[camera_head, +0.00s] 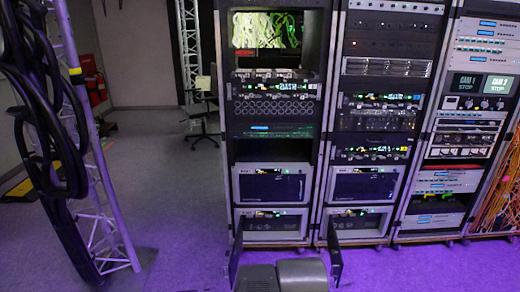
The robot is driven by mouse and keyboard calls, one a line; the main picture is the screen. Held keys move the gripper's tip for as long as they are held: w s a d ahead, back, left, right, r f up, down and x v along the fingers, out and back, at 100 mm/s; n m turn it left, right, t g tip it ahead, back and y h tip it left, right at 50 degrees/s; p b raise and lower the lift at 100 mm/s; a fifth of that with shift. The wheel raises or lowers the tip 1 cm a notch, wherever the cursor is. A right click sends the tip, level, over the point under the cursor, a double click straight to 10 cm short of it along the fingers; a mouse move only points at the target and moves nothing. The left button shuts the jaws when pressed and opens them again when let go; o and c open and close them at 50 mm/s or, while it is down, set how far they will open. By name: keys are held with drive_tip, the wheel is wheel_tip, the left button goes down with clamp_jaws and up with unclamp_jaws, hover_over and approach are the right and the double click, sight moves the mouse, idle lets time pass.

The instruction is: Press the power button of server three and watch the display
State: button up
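Four similar server boxes sit low in two racks: upper left (238,187), upper right (328,187), lower left (240,222) and lower right (323,222). Their labels are too small to read, so I cannot tell which is server three. Each has a small lit strip along its top, including a display on the lower left box (267,213) and one on the lower right box (350,212). No power button can be made out.
A truss (100,190) with black cables (45,120) stands at the left. An office chair (202,110) is behind. More racks stand right, with orange cables (497,195) at the edge. The purple-lit floor (180,240) is clear between truss and racks.

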drive_tip(key=shift+w, duration=0.1)
clamp_jaws()
idle(1.3)
